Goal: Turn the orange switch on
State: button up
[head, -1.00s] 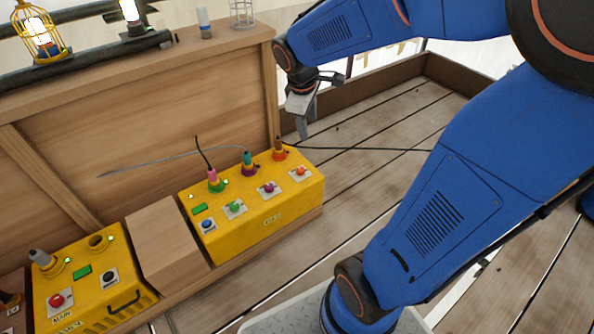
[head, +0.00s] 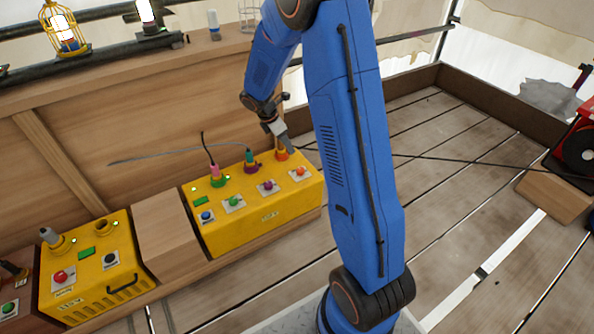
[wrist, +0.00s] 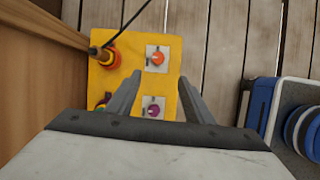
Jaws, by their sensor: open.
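The orange switch (head: 299,171) is a round knob on a white plate at the right end of the yellow box (head: 262,226). In the wrist view the orange switch (wrist: 158,58) sits ahead of my fingertips, roughly between their lines. My gripper (head: 289,146) is above the right part of the box, near the orange plug. In the wrist view my gripper (wrist: 160,82) is open and empty, with the purple switch (wrist: 153,110) between its fingers. The gripper appears apart from the switch.
The orange plug (head: 281,153) with its cable stands behind the orange switch. Pink and teal plugs stand farther left. A second yellow box (head: 90,281) lies left past a wooden block (head: 167,238). Open plank floor is to the right.

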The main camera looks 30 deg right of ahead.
aim_at(300, 170)
jog(key=shift+n, duration=0.3)
jog(key=x, duration=1.8)
jog(key=shift+w+a+f, duration=0.1)
jog(key=shift+w+f, duration=0.15)
jog(key=shift+f, duration=0.15)
jog(key=shift+c, duration=0.2)
jog(key=c, duration=1)
